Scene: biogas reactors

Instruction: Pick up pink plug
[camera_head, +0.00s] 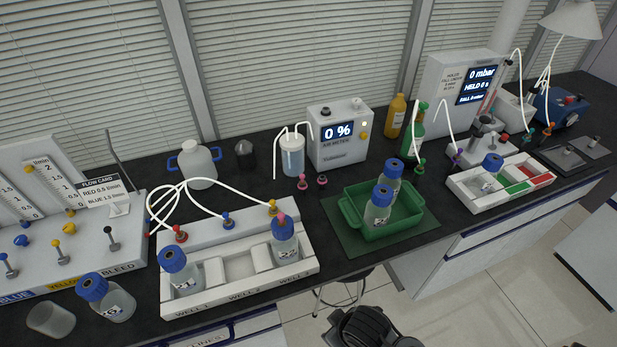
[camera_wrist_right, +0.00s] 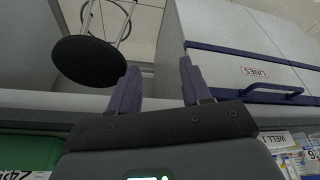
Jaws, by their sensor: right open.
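Two small pink-topped plugs stand on the dark bench in front of the % meter in the head view, the left one (camera_head: 303,182) and the right one (camera_head: 322,180). A pink piece (camera_head: 281,217) also shows on the blue cap of the bottle in the white tray's right well. I cannot tell which is the task's plug. My right gripper (camera_wrist_right: 155,82) is open and empty in its wrist view, facing the bench front, a stool and drawers. No plug shows in that view. My left gripper is not in view.
The % meter (camera_head: 339,150) stands behind the plugs, beside a clear vessel (camera_head: 291,158) with white tubes. A green basket (camera_head: 347,213) with two blue-capped bottles is in front to the right. The white well tray (camera_head: 240,291) lies front left. A stool (camera_wrist_right: 89,62) stands below the bench.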

